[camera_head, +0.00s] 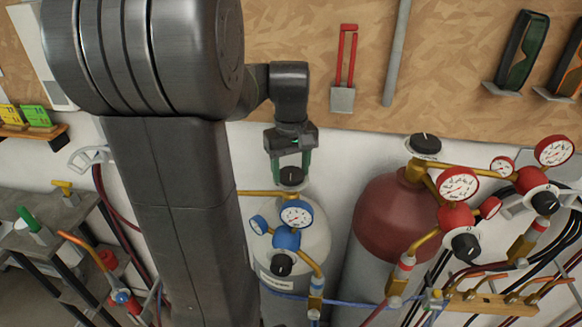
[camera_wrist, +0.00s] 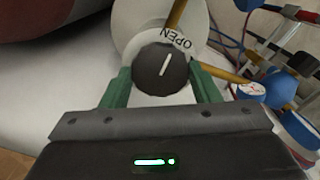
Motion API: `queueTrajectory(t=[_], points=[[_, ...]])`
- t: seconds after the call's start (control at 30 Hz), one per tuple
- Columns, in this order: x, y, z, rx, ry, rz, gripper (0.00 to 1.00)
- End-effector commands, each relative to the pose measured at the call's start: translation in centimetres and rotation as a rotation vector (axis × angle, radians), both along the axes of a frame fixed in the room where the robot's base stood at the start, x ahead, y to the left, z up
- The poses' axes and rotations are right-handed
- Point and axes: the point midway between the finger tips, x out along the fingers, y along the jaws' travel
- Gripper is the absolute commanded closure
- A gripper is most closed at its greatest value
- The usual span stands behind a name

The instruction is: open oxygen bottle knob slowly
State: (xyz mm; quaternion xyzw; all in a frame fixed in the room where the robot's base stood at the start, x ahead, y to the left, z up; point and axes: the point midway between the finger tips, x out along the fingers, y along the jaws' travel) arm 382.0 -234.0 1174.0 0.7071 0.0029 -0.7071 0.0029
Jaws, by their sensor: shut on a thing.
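The oxygen bottle (camera_head: 316,240) is the white cylinder with blue-rimmed gauges and a blue regulator (camera_head: 286,238), standing left of a red bottle. Its black knob (camera_head: 291,176) sits on top and shows close up in the wrist view (camera_wrist: 160,68). The knob carries a white pointer line, and the word OPEN is printed on the white disc (camera_wrist: 135,28) beside it. My gripper (camera_head: 290,168) points down over the bottle, its green fingers on either side of the knob. In the wrist view the gripper (camera_wrist: 160,80) is shut on the knob.
The red bottle (camera_head: 392,215) stands close on the right with its own black knob (camera_head: 423,145) and red gauges (camera_head: 459,185). Brass pipes and hoses run between the fittings. A workbench (camera_head: 40,220) with a torch is at the left.

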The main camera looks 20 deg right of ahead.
Motion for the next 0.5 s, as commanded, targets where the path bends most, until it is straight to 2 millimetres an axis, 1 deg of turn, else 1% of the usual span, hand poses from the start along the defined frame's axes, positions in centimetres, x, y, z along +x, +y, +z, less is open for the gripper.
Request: queueTrajectory(t=[0.3,0.33,0.43,0.5], points=[[-0.02,0.0,-0.02,0.0,0.001,0.001,0.67],[-0.02,0.0,-0.02,0.0,0.001,0.001,0.42],[-0.02,0.0,-0.02,0.0,0.001,0.001,0.23],[-0.01,0.0,-0.02,0.0,0.001,0.0,0.23]])
